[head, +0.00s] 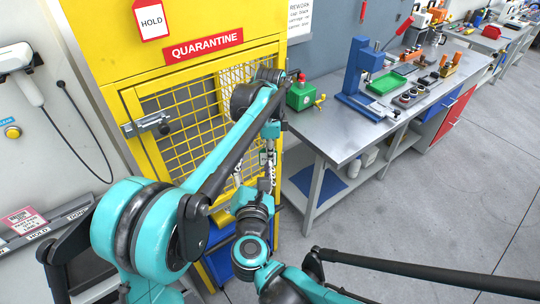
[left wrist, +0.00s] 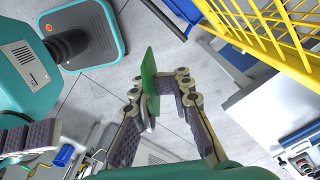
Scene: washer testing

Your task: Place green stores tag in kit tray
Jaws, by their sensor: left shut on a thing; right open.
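The green stores tag (left wrist: 150,82) is a thin flat green piece, seen nearly edge-on in the left wrist view. It is between the fingers of my left gripper (left wrist: 164,84), which is shut on it. Purple-padded fingers of my right gripper (left wrist: 30,137) show at the left edge of the left wrist view, apart from the tag. A shallow green tray (head: 386,82) lies on the bench; I cannot tell whether it is the kit tray.
The yellow quarantine cage (head: 160,72) stands close behind my arms. The steel bench (head: 325,128) to its right carries a green box (head: 301,94), a blue press (head: 357,75) and several small parts. Open grey floor (head: 440,195) lies in front of the bench.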

